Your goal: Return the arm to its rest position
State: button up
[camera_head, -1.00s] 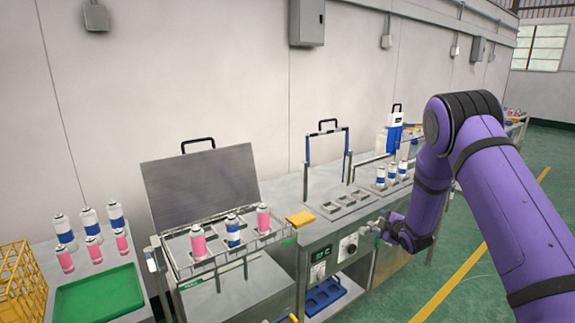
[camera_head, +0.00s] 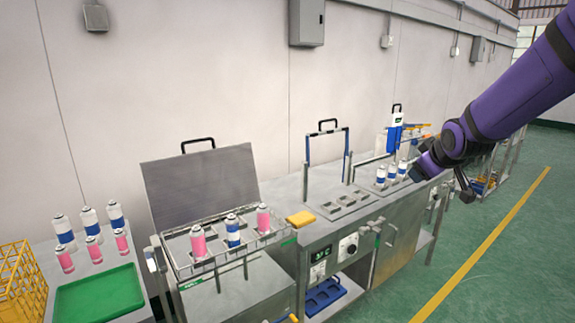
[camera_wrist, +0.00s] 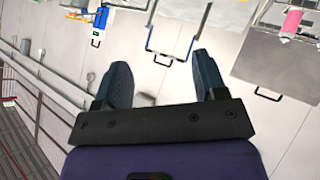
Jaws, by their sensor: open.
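My purple arm (camera_head: 520,95) reaches in from the right edge of the head view. Its end hangs near the right part of the bench, in front of several blue-and-white cans. My gripper shows in the wrist view (camera_wrist: 165,88), with its two dark fingers spread apart and nothing between them. In the head view the fingers are small and partly hidden by the wrist, near the bench's front edge.
A steel bench (camera_head: 325,228) runs along the wall. A rack (camera_head: 220,255) holds pink and blue-white cans. Green floor (camera_head: 480,270) in front is clear.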

jog(key=s+a+r+m+g, duration=0.2)
jog(key=s+m, duration=0.1)
jog(key=s, duration=1.4)
jog(key=s+a+r+m+g, duration=0.1)
jog(key=s+r+m+g, duration=0.1)
jog(key=s, duration=1.6)
jog(key=shift+a+r+m+g+y, duration=0.3)
jog(key=shift+a+r+m+g, duration=0.1)
jog(key=shift+r+m, duration=0.25)
